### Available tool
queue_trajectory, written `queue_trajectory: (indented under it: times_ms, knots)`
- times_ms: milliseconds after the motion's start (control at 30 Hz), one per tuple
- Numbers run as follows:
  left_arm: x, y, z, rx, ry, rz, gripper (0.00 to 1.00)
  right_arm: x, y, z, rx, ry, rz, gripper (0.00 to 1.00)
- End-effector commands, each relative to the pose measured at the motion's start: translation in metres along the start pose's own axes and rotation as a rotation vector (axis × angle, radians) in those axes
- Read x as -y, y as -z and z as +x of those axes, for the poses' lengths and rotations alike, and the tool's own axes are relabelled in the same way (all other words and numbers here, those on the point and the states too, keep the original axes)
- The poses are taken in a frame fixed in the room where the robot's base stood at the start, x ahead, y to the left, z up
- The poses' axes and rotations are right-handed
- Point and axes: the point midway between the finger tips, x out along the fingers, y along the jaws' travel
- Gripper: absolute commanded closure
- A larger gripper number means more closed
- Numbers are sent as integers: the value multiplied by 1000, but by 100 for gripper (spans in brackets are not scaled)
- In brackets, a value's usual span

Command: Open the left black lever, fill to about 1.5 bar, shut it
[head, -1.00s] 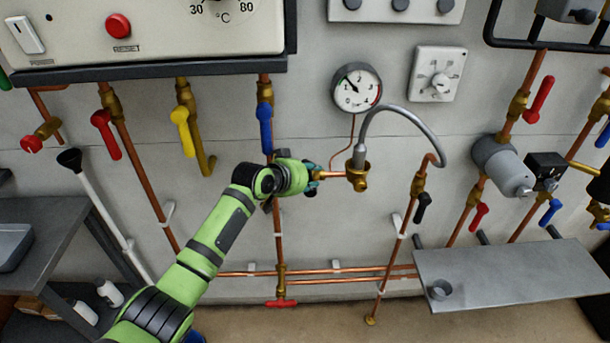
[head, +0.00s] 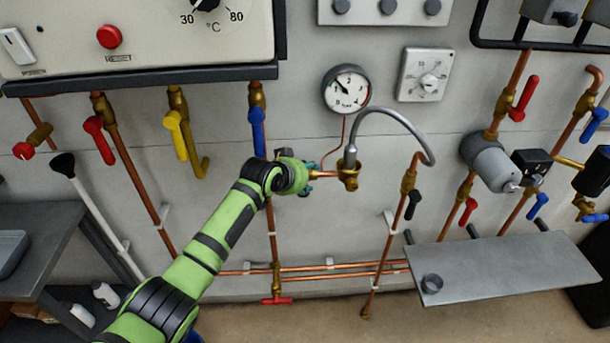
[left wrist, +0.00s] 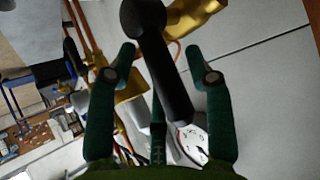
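The left black lever (left wrist: 165,75) shows in the left wrist view as a dark bar with a round end, running between the fingers of my left gripper (left wrist: 160,58). The fingers are apart, with gaps on both sides of the bar. In the head view my left gripper (head: 306,178) is at the left end of the brass fitting (head: 348,174) and hides the lever. The pressure gauge (head: 346,90) is above; its needle points up-left, roughly near 1, too small to read exactly. A second black lever (head: 412,205) hangs on the right pipe. My right gripper is out of view.
A grey flexible hose (head: 398,114) arches from the fitting to the right pipe. A blue lever (head: 258,132) hangs just above my left gripper. Yellow (head: 178,135) and red (head: 99,140) levers hang further left. A grey shelf (head: 510,268) juts out at lower right.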

Motion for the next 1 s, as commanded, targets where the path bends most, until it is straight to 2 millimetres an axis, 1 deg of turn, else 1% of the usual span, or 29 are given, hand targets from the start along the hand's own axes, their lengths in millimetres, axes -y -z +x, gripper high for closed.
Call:
queue_trajectory:
  times_ms: [333, 467, 667, 1000]
  knots:
    - [0, 0, -1, -2, -3, -7, 41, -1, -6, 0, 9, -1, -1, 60]
    - [0, 1, -7, -3, -4, -7, 41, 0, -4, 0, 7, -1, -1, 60]
    - [0, 0, -30, -5, -2, -6, 41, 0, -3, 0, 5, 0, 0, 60]
    - [0, 0, -86, -4, -1, -5, 41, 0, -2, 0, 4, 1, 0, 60]
